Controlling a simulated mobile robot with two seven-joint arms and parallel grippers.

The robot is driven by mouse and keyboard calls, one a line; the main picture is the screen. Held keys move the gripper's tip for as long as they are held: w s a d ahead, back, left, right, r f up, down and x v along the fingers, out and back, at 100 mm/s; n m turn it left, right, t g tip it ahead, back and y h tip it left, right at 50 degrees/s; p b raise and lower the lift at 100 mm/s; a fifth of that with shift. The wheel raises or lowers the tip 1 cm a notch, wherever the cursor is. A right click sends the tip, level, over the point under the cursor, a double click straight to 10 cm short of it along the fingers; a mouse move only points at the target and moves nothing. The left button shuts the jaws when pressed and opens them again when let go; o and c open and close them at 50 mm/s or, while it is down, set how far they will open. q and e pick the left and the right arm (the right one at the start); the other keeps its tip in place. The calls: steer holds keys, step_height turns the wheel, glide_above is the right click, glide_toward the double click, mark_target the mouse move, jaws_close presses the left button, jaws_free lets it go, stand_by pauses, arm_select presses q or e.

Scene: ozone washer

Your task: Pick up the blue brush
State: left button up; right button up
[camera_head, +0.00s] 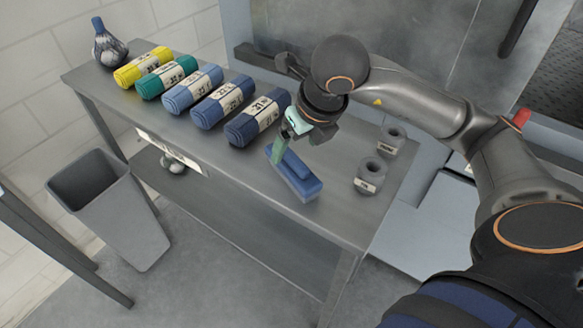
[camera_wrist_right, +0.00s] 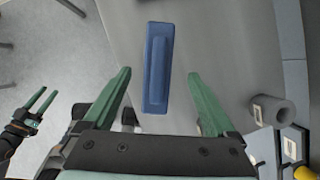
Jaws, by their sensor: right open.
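The blue brush (camera_head: 292,173) lies on the metal table, near its front edge. It is a long block with a narrower raised bar on top. It also shows in the right wrist view (camera_wrist_right: 157,68), lying lengthwise beyond and between the fingertips. My right gripper (camera_head: 282,146) is above the brush's far end, open and empty. In the right wrist view its green fingers (camera_wrist_right: 160,74) are spread wide; contact with the brush is not visible. Another gripper with green fingers, my left one (camera_wrist_right: 42,103), shows open and empty at the left of the right wrist view.
Rolled cloths in yellow (camera_head: 143,67), green (camera_head: 167,77) and blue (camera_head: 222,102) line the table's left side, beside a dark bottle-like object (camera_head: 108,43). Two grey rolls (camera_head: 371,175) (camera_head: 391,139) stand right of the brush. A grey bin (camera_head: 112,208) stands on the floor.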

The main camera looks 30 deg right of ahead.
mark_target(293, 156)
steer(key=shift+s+x, duration=0.1)
steer(key=shift+x, duration=1.4)
steer(key=shift+s+x, duration=0.15)
steer(key=shift+x, duration=1.4)
steer(key=shift+a, duration=0.15)
jaws_close()
